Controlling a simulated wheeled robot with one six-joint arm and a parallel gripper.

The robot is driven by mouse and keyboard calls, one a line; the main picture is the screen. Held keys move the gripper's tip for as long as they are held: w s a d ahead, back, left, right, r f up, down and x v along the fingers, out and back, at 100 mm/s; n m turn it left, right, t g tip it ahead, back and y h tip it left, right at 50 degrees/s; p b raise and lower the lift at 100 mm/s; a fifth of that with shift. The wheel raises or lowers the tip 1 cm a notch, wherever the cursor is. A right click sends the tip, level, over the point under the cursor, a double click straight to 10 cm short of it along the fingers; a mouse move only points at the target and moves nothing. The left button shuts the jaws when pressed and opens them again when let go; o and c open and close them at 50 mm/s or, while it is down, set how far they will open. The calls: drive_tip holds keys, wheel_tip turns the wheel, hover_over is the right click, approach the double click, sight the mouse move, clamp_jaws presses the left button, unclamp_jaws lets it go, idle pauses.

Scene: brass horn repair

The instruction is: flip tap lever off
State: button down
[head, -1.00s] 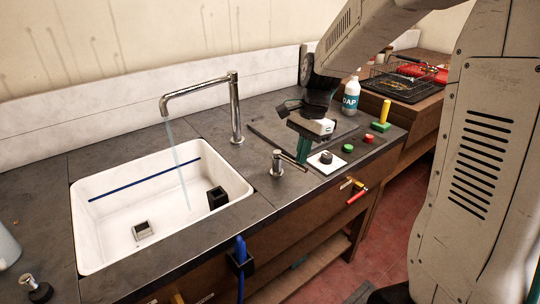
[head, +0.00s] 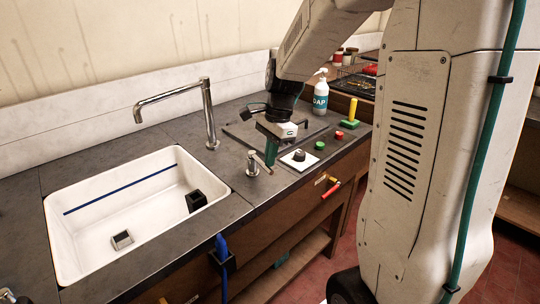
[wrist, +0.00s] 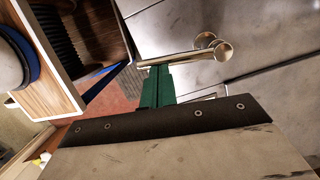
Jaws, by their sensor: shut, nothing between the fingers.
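The chrome tap lever (head: 253,164) stands on the dark counter just right of the sink, its thin handle angled toward my gripper. In the wrist view the lever (wrist: 185,58) runs left from its round knob, its bar passing by the green fingertips. My gripper (head: 271,158) is shut and empty, pointing down close beside the handle's end; its green fingers also show in the wrist view (wrist: 157,84). I cannot tell whether they touch. The tall chrome tap (head: 208,115) arches over the white sink (head: 110,215). No water stream shows from its spout.
A black knob on a white plate (head: 299,158), a green button (head: 320,145) and a red button (head: 339,135) sit right of my gripper. A soap bottle (head: 320,98) and a yellow-handled tool (head: 352,110) stand behind. A red-handled valve (head: 331,190) is on the cabinet front.

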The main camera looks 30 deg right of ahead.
drive_tip(key=shift+d, duration=0.1)
drive_tip(key=d+r, duration=0.6)
drive_tip(key=r, duration=0.5)
drive_tip(key=d+f+m+y, duration=0.1)
drive_tip(key=d+f+y, duration=0.15)
drive_tip(key=d, duration=0.25)
drive_tip(key=a+f+y, duration=0.1)
drive_tip(key=a+f, duration=0.8)
drive_tip(key=shift+a+n+y, duration=0.3)
drive_tip(key=shift+a+y, duration=0.05)
